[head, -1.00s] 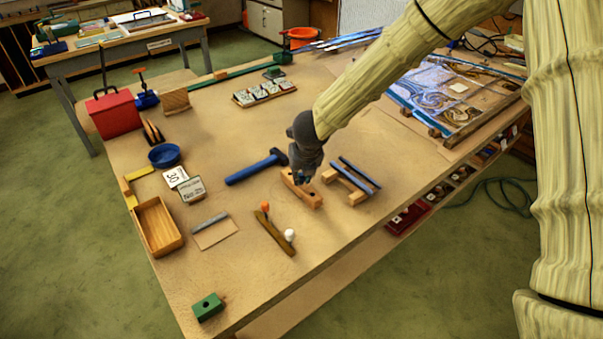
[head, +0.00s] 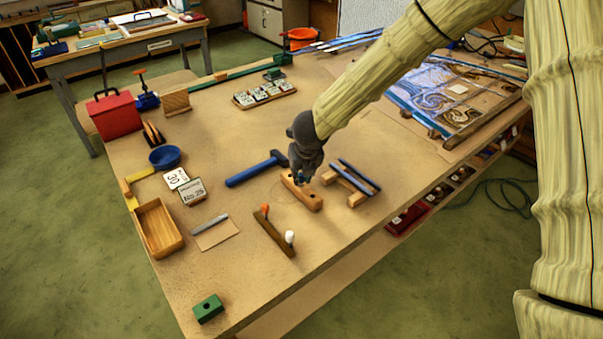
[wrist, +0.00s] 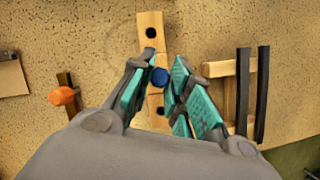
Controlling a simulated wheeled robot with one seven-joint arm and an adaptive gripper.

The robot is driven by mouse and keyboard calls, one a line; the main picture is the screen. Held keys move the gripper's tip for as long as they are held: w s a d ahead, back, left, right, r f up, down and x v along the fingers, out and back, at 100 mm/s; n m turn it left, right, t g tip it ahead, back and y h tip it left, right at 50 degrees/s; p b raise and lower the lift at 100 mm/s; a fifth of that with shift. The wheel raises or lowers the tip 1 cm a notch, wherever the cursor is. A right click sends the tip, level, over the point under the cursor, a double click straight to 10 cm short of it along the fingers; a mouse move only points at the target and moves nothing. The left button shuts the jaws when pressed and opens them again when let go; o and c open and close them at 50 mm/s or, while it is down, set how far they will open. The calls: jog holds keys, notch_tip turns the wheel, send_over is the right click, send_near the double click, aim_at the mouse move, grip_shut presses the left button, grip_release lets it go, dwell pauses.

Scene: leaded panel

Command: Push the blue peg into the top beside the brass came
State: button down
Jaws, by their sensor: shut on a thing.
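My gripper (wrist: 155,85) is shut on the blue peg (wrist: 159,77), whose round blue end shows between the teal finger pads. Below it in the wrist view lies a pale wooden block (wrist: 150,20) with dark round holes, one beyond the peg and one nearer the wrist. In the head view my gripper (head: 304,178) is over this wooden block (head: 301,193), and a bit of blue shows at the fingertips. The peg's lower end is hidden, so I cannot tell whether it is in a hole. I cannot make out the brass came for certain.
Two dark strips (head: 360,177) lie on wooden supports right of the block. A blue-handled hammer (head: 252,170) lies to its left. A wooden bar (head: 273,237) with orange and white knobs lies in front. The leaded panel (head: 440,85) lies at the back right.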

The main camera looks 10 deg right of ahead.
jog(key=shift+r, duration=0.15)
jog(key=shift+r+p, duration=1.35)
jog(key=shift+r, duration=0.05)
jog(key=shift+r, duration=0.15)
jog(key=c, duration=2)
grip_release()
grip_shut()
